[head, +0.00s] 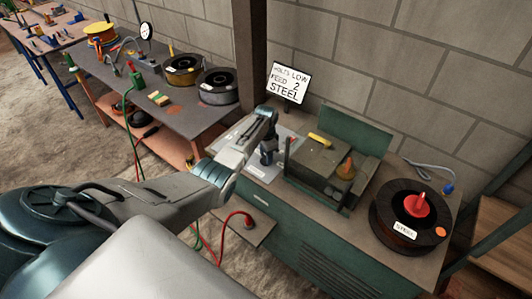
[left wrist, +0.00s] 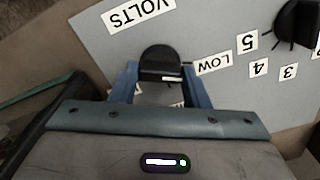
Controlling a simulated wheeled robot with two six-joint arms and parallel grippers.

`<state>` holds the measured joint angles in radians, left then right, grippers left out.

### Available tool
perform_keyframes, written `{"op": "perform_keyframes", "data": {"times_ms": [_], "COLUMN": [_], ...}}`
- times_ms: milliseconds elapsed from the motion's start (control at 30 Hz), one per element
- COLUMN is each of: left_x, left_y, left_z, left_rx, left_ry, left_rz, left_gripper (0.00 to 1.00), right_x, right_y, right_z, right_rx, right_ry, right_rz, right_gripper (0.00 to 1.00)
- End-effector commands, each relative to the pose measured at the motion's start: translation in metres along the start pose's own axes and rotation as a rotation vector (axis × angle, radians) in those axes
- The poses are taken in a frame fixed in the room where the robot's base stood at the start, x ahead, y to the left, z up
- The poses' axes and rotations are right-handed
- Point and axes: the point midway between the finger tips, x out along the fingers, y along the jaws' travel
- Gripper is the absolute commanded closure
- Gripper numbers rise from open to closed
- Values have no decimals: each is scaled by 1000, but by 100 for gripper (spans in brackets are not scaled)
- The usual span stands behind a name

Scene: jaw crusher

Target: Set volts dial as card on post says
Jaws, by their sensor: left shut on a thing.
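The white card (head: 290,82) by the dark post reads VOLTS LOW, FEED 2, STEEL. The volts dial (left wrist: 160,60) is a black knob on a light grey panel (left wrist: 215,25), with a VOLTS label (left wrist: 138,14) above it and a LOW label (left wrist: 214,64) at its right. My left gripper (left wrist: 162,82) has its blue fingers on both sides of this knob and is shut on it. A white mark shows low on the knob's front, but its exact pointing is hard to tell. In the head view my left gripper (head: 267,155) reaches down onto the panel and hides the knob. My right gripper is out of view.
A second black knob (left wrist: 296,22) has number labels 5, 4 and 3 around it. A green machine box (head: 325,165) stands right of the panel, with a STEEL-labelled spool (head: 408,222) further right. A bench (head: 160,88) with several spools stands at the left.

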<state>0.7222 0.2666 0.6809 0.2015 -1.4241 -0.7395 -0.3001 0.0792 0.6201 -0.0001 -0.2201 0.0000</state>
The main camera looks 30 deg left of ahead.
Motion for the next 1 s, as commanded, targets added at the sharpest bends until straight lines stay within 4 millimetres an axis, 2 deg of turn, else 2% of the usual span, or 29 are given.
{"op": "perform_keyframes", "data": {"times_ms": [300, 800, 833, 933, 1000], "left_x": [0, 0, 0, 0, 0], "left_y": [0, 0, 0, 0, 0], "left_z": [0, 0, 0, 0, 0], "left_rx": [-103, -121, -121, -120, -120], "left_ry": [0, 0, 0, 0, 0], "left_rz": [0, -1, -1, -1, -1], "left_gripper": [81, 81, 54, 36, 36], "right_x": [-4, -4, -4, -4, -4], "right_y": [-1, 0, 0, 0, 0], "right_z": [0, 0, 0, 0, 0], "right_rx": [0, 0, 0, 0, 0], "right_ry": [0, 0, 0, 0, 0], "right_rz": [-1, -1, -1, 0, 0], "right_gripper": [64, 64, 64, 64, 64]}}
